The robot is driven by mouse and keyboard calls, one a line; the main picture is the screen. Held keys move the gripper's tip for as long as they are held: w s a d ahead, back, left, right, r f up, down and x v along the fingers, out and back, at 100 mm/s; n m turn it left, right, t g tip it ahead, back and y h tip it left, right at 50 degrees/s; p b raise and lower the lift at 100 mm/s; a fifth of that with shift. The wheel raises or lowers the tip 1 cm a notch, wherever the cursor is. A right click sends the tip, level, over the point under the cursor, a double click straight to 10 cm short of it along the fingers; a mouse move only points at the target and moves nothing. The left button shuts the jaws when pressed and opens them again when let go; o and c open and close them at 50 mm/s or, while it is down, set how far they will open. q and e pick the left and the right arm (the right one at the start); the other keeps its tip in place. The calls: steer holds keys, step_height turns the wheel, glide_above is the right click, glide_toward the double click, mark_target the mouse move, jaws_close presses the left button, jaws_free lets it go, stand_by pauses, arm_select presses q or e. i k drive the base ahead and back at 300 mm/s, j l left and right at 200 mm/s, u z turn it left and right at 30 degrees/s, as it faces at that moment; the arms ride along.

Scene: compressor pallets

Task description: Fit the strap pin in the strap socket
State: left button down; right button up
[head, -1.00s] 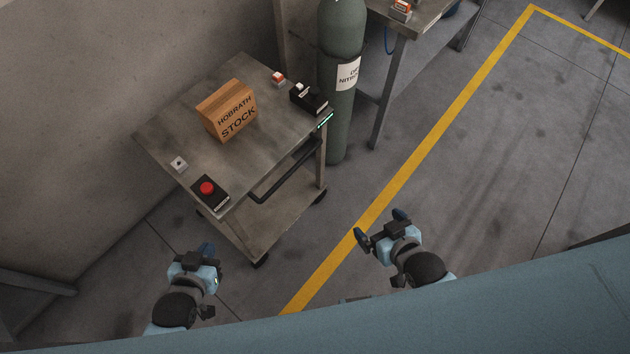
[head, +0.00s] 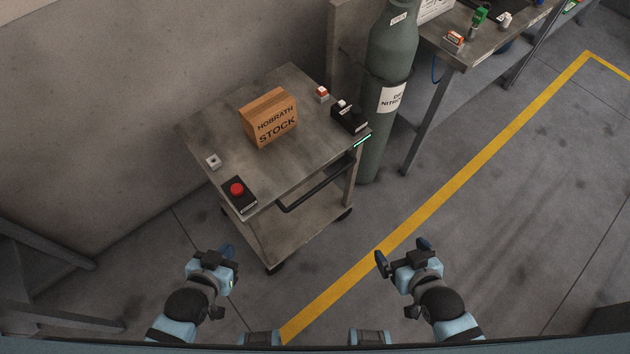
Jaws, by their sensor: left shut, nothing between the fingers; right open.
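I cannot tell for certain which items are the strap pin and the strap socket. A small pale block with a dark mark, perhaps a hole, (head: 213,161) sits at the left edge of the cart top (head: 212,125). A small orange-and-white block (head: 322,94) sits near the cart's back right edge. A black block with a white piece on top (head: 348,116) is at the right corner. My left gripper (head: 228,251) is shut and empty, in front of the cart. My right gripper (head: 403,253) is open and empty, over the floor right of the cart.
A cardboard stock box (head: 269,118) stands mid-cart. A red button on a black base (head: 238,191) is at its front corner. A handle (head: 315,185) juts from the cart. A gas cylinder (head: 376,135) and a bench (head: 466,55) with small items stand behind. Floor at right is clear.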

mark_target(321, 92)
steer(key=i+l, duration=0.3)
steer(key=l, duration=0.15)
steer(key=i+l, duration=0.3)
steer(key=l, duration=0.2)
steer(key=i+l, duration=0.35)
steer(key=l+u, duration=0.1)
steer(key=u, duration=1.65)
